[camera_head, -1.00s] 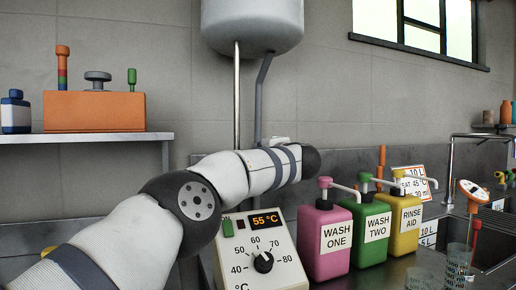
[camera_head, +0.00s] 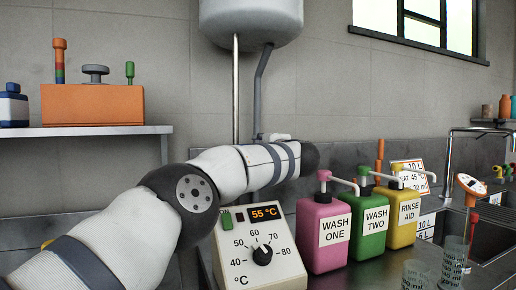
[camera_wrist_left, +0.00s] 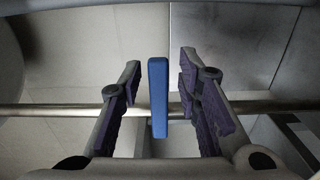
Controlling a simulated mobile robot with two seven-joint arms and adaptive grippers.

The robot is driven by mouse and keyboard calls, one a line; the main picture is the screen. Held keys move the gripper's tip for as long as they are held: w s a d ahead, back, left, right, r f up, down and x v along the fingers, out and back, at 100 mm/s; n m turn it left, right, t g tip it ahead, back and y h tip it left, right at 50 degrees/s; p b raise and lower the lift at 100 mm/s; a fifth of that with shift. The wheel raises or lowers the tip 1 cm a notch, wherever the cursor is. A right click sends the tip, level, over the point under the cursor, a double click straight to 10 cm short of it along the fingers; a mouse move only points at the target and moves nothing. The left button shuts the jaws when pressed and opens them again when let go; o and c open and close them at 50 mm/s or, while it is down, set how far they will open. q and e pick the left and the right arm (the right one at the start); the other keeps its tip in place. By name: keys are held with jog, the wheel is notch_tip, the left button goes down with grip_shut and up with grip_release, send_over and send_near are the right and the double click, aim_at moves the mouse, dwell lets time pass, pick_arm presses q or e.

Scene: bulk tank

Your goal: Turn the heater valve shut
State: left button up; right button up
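The heater valve shows in the left wrist view as a flat blue lever (camera_wrist_left: 158,98), standing upright in the picture and crossing a metal pipe (camera_wrist_left: 60,110). My left gripper (camera_wrist_left: 160,85) is open, with one purple-padded finger on each side of the lever. A gap shows on both sides, so neither finger appears to touch it. In the head view, the white heater tank (camera_head: 250,20) hangs on the wall with two pipes (camera_head: 236,90) below it. My left arm hides the valve and the gripper there. My right gripper is not in view.
A control box (camera_head: 262,265) reading 55 °C stands below my left forearm. Pink (camera_head: 323,245), green (camera_head: 369,240) and yellow (camera_head: 403,228) pump bottles stand to its right. A shelf (camera_head: 80,131) with an orange block (camera_head: 92,106) is at left.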

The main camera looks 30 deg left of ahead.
pick_arm(q)
jog(key=v, duration=1.2)
